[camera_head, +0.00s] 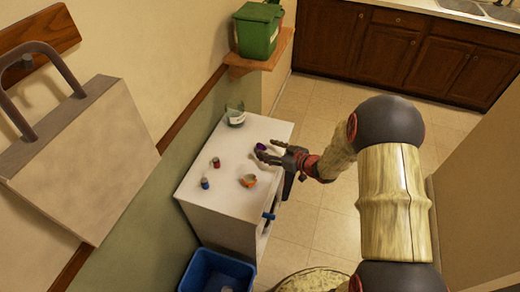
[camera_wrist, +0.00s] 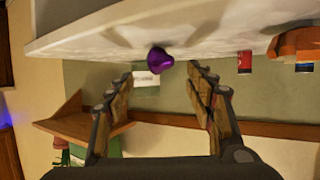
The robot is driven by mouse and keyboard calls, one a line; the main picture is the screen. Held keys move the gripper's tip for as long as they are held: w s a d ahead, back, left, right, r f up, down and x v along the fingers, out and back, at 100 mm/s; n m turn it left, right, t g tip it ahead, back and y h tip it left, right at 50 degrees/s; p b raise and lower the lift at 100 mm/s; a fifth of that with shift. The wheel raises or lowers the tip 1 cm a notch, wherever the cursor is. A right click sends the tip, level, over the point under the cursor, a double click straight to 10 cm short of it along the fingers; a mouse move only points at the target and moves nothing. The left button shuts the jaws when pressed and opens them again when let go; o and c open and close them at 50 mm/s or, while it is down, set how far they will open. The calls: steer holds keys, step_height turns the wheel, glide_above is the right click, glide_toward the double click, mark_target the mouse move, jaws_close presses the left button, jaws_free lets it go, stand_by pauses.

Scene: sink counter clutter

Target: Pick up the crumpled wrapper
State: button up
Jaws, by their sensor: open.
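A shiny purple crumpled lump, which looks like the wrapper (camera_head: 261,147), lies on the white cabinet top (camera_head: 222,160) near its right side. In the wrist view the purple wrapper (camera_wrist: 160,60) sits in the middle, just beyond the gap between the fingertips. My gripper (camera_head: 267,151) is open and empty, reaching in from the right, low over the top. In the wrist view both fingers of my gripper (camera_wrist: 160,76) are spread on either side of the wrapper's line. I cannot tell whether they touch it.
An orange item (camera_head: 248,180), a red can (camera_head: 216,162) and a blue can (camera_head: 205,183) stand nearer the front. A clear container (camera_head: 235,114) stands at the back. A green bin (camera_head: 257,30) sits on a wooden shelf (camera_head: 240,66). A blue bin (camera_head: 215,270) is below.

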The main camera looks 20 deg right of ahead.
mark_target(263, 148)
steer(key=b+x, duration=0.1)
steer(key=x, duration=0.2)
steer(key=shift+w+a+f+b, duration=0.15)
steer(key=shift+a+f+b, duration=0.1)
steer(key=shift+f+b, duration=0.15)
steer(key=shift+w+a, duration=0.2)
steer(key=shift+w, duration=0.25)
steer(key=shift+c, duration=0.6)
steer(key=c, duration=0.8)
